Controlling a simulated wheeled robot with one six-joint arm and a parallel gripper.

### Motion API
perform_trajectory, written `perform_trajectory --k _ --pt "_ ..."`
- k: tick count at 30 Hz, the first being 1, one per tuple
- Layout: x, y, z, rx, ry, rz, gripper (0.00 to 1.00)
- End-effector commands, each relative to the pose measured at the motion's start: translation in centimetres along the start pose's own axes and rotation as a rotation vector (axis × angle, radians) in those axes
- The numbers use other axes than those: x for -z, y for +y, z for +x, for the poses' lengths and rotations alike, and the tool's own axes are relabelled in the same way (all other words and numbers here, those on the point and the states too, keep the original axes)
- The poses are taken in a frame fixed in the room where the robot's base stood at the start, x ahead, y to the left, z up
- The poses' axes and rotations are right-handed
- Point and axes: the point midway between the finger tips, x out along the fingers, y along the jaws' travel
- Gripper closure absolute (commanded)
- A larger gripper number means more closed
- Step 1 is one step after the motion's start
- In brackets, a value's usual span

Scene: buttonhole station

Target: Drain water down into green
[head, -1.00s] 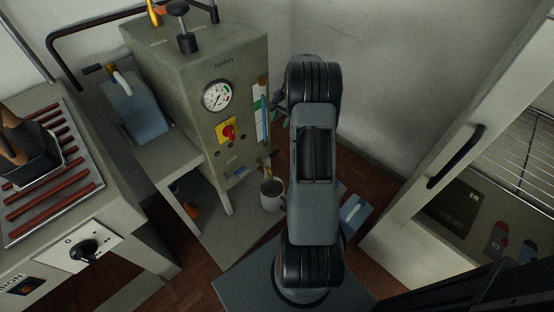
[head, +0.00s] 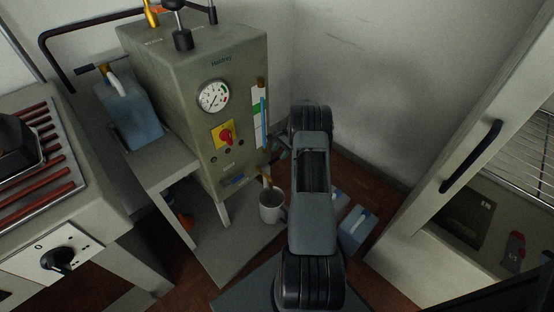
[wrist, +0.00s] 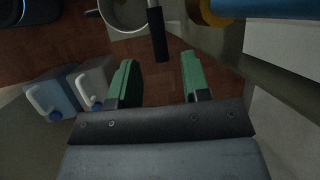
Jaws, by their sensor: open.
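The grey boiler (head: 200,120) stands left of my arm. Its sight glass (head: 264,122) holds a blue water column beside a white strip with a green band (head: 257,108). The water's top looks near the upper part of the band, too small to tell exactly.
A pressure gauge (head: 213,96) and a red-yellow switch (head: 225,135) are on the boiler front. Blue-white jugs (head: 356,228) stand on the floor right of my arm. A blue canister (head: 135,115) stands left of the boiler. A cabinet door with a black handle (head: 471,157) is at right.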

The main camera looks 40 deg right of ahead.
Motion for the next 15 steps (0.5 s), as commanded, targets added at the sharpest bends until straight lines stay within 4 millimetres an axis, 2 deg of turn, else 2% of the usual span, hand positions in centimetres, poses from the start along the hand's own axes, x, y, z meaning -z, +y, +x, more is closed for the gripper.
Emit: perform_trajectory --k 1,6,15 --pt "0.0 0.1 1.0 -0.002 -0.002 0.000 0.57" --pt "0.0 0.1 2.5 -0.001 -0.001 0.000 0.57" --pt "0.0 0.0 3.4 0.000 0.000 0.000 0.57"
